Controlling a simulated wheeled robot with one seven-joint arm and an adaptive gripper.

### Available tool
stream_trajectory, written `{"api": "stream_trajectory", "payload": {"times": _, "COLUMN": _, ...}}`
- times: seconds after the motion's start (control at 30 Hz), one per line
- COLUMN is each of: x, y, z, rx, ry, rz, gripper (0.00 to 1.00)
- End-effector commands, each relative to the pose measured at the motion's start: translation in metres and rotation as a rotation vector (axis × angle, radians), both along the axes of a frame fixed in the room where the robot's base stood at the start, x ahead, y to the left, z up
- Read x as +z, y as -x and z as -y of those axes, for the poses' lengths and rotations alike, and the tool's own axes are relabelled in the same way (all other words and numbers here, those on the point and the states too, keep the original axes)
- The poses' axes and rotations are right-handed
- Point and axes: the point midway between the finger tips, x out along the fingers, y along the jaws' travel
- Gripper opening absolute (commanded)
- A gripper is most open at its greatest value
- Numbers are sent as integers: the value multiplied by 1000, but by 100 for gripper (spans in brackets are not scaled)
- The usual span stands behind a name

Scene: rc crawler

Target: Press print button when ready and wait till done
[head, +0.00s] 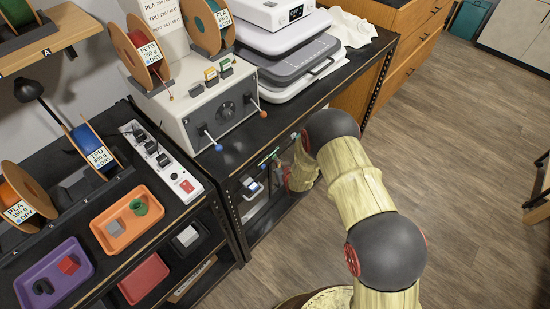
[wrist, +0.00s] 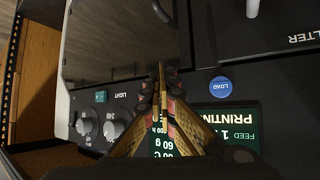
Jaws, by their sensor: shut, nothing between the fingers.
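In the wrist view a dark control panel (wrist: 200,85) fills the middle. Its screen (wrist: 238,118) reads "PRINTING" with "FEED" and other green-lit text, partly covered by my fingers. A round blue button (wrist: 220,86) labelled "LOAD" sits beside the screen. My gripper (wrist: 161,68) is shut and empty in front of the panel, between the blue button and the knobs. I cannot tell whether the fingertips touch it. No button labelled print is readable; the fingers hide part of the panel. In the head view my arm reaches to the bench front, and the fingertips are hard to make out.
Two grey knobs (wrist: 117,121) and a green switch (wrist: 99,97) marked "LIGHT" are left of my fingers. In the head view, a box with levers (head: 215,100), a white-and-grey machine (head: 295,60) and filament spools (head: 135,50) crowd the benches.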

Motion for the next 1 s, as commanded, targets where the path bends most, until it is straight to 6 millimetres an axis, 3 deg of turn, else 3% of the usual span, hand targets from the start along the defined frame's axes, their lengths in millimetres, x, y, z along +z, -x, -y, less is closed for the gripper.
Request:
{"api": "stream_trajectory", "payload": {"times": 0.67, "x": 0, "y": 9, "z": 12, "rx": -1, "ry": 0, "rz": 0, "gripper": 0}}
{"api": "stream_trajectory", "payload": {"times": 1.0, "x": 1, "y": 26, "z": 34, "rx": -2, "ry": 1, "rz": -1, "gripper": 0}}
